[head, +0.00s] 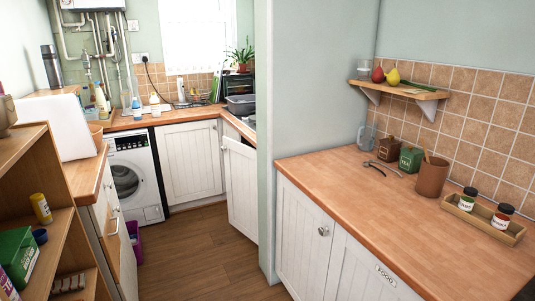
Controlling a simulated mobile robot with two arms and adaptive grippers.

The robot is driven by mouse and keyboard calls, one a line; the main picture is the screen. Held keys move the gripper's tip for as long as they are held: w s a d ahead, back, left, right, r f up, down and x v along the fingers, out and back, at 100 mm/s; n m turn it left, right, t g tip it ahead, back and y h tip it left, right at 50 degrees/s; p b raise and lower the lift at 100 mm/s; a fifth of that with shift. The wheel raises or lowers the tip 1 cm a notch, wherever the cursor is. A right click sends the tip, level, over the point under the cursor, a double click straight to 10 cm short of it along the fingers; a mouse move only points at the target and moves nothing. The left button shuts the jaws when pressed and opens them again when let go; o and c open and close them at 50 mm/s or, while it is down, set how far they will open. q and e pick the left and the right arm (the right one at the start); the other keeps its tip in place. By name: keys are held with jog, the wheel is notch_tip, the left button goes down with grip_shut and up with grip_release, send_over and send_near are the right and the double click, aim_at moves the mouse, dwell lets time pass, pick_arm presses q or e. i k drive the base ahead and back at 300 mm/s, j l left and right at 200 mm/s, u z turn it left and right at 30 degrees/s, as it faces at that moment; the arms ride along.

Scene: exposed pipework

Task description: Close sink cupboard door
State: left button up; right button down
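The cupboard's inside is mostly hidden. Neither of my grippers is in view.
Wooden floor (205,262) is free between the left shelf unit (40,165) and the right worktop (400,205). A washing machine (135,175), a closed white cupboard (189,162) and a purple bin (134,240) stand further back.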

aim_at(240, 159)
jog(key=i+j+u, duration=0.15)
jog(key=i+u, duration=0.2)
jog(key=i, duration=0.3)
jog(key=i+u, duration=0.4)
jog(key=i, duration=0.2)
jog(key=i+l+u, duration=0.35)
jog(key=i, duration=0.3)
jog(key=j, duration=0.1)
